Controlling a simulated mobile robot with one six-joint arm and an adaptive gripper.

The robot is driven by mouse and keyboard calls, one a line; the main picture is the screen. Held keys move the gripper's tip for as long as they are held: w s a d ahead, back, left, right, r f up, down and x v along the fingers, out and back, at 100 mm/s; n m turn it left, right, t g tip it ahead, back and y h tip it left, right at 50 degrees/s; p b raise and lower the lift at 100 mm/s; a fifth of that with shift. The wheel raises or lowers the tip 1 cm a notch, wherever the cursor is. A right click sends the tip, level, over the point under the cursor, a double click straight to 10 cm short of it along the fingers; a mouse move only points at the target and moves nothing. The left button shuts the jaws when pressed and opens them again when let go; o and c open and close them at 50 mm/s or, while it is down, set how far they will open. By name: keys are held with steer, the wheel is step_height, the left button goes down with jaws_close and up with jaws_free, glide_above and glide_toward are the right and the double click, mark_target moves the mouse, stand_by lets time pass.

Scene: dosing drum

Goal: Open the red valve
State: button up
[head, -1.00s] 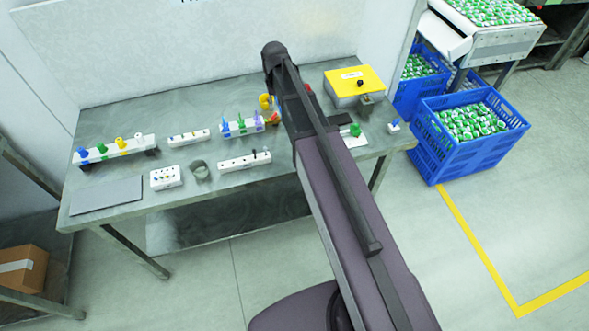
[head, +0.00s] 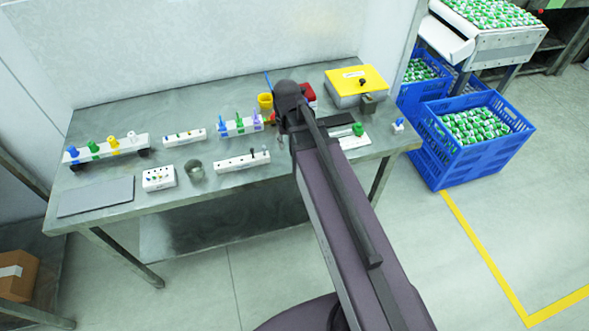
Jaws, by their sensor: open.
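I cannot make out a red valve for certain. A red object (head: 308,92) shows partly behind my arm at the back of the metal table (head: 105,215); its shape is too covered to tell. A white rail (head: 75,157) with blue, green, yellow and white knobs stands at the table's left end, and none of its knobs looks red. My arm reaches over the table from the lower right. Its raised joint covers the spot beside the red object. My gripper is hidden behind the arm.
A yellow-topped box (head: 345,80) stands at the back right. A yellow cup (head: 265,101), a rack with blue, green and purple pieces (head: 240,128), a metal cup (head: 195,170) and white blocks stand mid-table. A grey plate (head: 95,197) lies front left. Blue crates (head: 465,165) stand right of the table.

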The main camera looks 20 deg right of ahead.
steer(key=s+f+b, duration=0.3)
steer(key=s, duration=0.3)
steer(key=shift+s+f, duration=0.2)
steer(key=shift+s, duration=0.2)
